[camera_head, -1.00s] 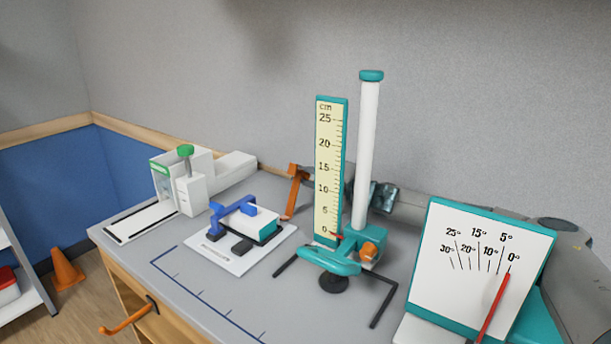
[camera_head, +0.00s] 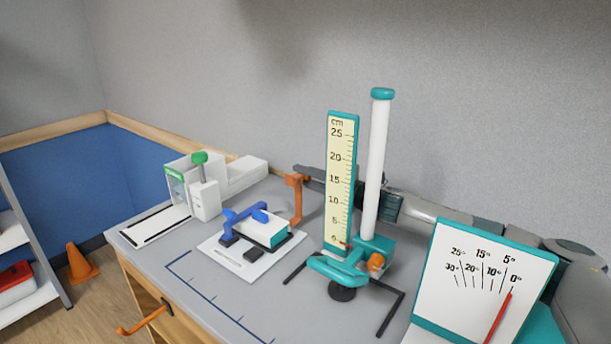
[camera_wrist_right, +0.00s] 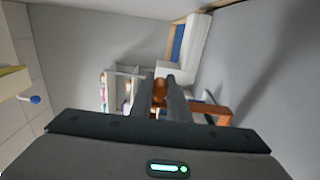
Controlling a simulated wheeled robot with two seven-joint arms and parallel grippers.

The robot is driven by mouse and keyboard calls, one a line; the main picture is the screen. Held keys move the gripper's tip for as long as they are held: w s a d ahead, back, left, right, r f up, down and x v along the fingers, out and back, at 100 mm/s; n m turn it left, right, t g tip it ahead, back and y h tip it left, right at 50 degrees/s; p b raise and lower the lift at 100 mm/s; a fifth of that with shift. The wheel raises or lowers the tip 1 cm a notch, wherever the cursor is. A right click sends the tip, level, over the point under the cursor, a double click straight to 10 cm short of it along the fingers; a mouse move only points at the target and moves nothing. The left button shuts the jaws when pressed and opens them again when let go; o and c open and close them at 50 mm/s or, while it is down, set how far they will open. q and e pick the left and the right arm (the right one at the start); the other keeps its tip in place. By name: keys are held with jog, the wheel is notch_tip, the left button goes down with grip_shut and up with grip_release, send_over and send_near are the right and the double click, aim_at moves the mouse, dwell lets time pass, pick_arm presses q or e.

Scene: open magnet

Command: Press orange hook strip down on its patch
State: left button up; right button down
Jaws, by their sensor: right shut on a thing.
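The orange hook strip (camera_head: 296,208) is a bent orange piece, held upright at the right rear of a white plate (camera_head: 215,249). My right gripper (camera_head: 303,174) reaches in from the right behind the stand and is shut on its upper part. The right wrist view shows orange between the fingers (camera_wrist_right: 160,84) and an orange bent arm (camera_wrist_right: 211,112) beside them. The plate carries a white and teal block (camera_head: 264,230), a blue strip (camera_head: 243,217) over it and a bare dark patch (camera_head: 254,254) in front. I cannot tell whether the strip's lower end touches anything. My left gripper is out of view.
A ruler stand (camera_head: 341,180) with a white post (camera_head: 375,165) stands close in front of my right arm. An angle board (camera_head: 478,285) is at the right. A white device (camera_head: 205,197) stands left of the plate.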

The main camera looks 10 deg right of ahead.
jog(key=c, duration=1.7)
grip_release()
